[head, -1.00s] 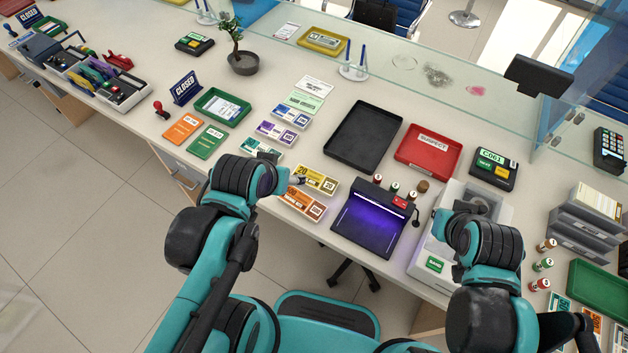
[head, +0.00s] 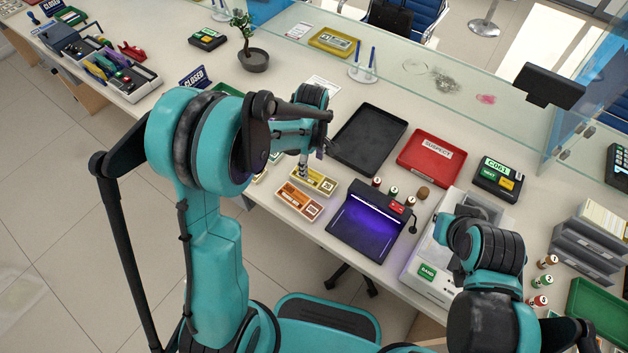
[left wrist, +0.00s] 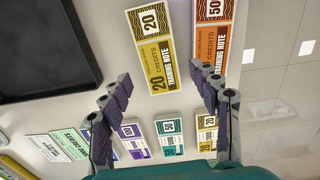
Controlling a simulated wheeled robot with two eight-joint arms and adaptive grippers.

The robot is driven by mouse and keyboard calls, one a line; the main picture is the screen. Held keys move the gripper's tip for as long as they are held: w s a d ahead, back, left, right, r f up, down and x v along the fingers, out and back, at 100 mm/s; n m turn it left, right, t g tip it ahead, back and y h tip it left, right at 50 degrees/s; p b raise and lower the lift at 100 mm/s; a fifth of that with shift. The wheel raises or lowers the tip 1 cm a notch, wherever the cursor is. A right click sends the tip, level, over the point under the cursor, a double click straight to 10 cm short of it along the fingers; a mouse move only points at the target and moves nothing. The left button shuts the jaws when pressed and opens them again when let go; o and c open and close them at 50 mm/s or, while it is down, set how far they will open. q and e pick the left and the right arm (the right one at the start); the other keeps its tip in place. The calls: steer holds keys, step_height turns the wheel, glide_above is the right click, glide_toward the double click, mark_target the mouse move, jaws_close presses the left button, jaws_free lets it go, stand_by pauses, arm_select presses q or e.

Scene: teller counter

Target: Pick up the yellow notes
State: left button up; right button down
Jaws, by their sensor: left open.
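The yellow notes (head: 321,178) lie in a pale holder on the counter, just behind the orange notes (head: 299,203). My left gripper (head: 303,172) is above the yellow notes, pointing down, and partly covers their left end in the head view. In the left wrist view its fingers (left wrist: 165,78) are spread wide with nothing between them. The yellow notes (left wrist: 151,50) appear there beyond the fingertips, with the orange notes (left wrist: 214,35) to their right. My right arm is over the white machine; its gripper is mostly hidden behind the wrist.
A black tray (head: 371,140) and a red tray (head: 432,157) stand behind. A lit purple lamp unit (head: 366,227) is right of the notes, beside the white machine (head: 427,262). Purple notes (left wrist: 133,141) and teal notes (left wrist: 170,137) lie close by. The counter's front edge is near.

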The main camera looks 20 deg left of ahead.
mark_target(314, 179)
arm_select(q)
steer(key=f+b, duration=0.1)
steer(key=f, duration=0.3)
steer(key=f+b, duration=0.2)
steer(key=f, duration=0.1)
steer(key=shift+w+d+f, duration=0.15)
steer(key=shift+d+f, duration=0.05)
steer(key=shift+f, duration=0.2)
steer(key=shift+r, duration=0.1)
steer(key=c, duration=1)
